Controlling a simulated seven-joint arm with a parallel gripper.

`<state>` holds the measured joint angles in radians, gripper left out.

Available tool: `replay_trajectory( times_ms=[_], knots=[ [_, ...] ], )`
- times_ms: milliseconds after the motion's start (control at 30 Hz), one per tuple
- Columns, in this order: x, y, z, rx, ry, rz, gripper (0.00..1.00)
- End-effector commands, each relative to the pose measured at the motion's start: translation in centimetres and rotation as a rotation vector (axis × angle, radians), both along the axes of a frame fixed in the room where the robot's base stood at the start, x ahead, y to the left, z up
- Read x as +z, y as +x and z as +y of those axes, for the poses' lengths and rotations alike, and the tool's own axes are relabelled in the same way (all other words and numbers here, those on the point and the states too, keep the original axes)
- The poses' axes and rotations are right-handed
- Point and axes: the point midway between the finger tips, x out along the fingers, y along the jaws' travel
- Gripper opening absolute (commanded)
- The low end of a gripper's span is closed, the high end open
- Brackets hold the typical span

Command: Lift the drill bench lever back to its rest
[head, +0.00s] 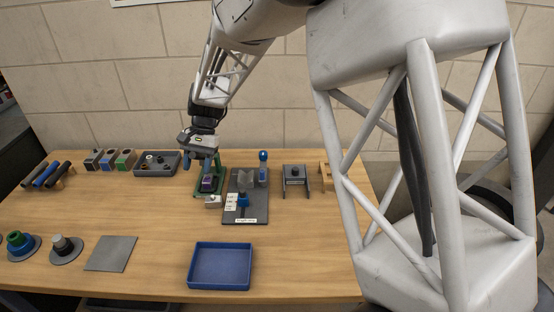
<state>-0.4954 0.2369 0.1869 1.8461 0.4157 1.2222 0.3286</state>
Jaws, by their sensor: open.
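My gripper (199,160) is open, pointing down, with its blue-grey fingers apart above and around the back of a small green fixture (222,186). A dark purple block (208,183) sits in this fixture, between and below the fingers. Whether a finger touches anything is too small to tell. Right beside it is a dark grey base plate (262,212) with a grey V-shaped block, an upright blue-topped handle (263,166) and a blue knob (243,200). No part is clearly readable as the drill bench lever; it may be partly hidden by my gripper.
A grey tray of small parts (142,171) and several coloured blocks stand left of my gripper. A grey stand (295,187) and a wooden piece (325,177) are to the right. An empty blue tray (220,286) lies in front. The wooden table (150,222) is clear at centre left.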

Motion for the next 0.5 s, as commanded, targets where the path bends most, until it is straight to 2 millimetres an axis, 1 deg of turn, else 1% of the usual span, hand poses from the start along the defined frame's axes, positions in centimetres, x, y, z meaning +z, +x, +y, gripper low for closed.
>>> replay_trajectory(
  times_ms=[200, 500],
  knots=[
    [-1.6, -1.0, 0.0, 0.001, -0.001, -0.103, 0.48],
    [-3.7, -1.8, 0.0, 0.001, 0.000, -0.243, 0.48]
  ],
)
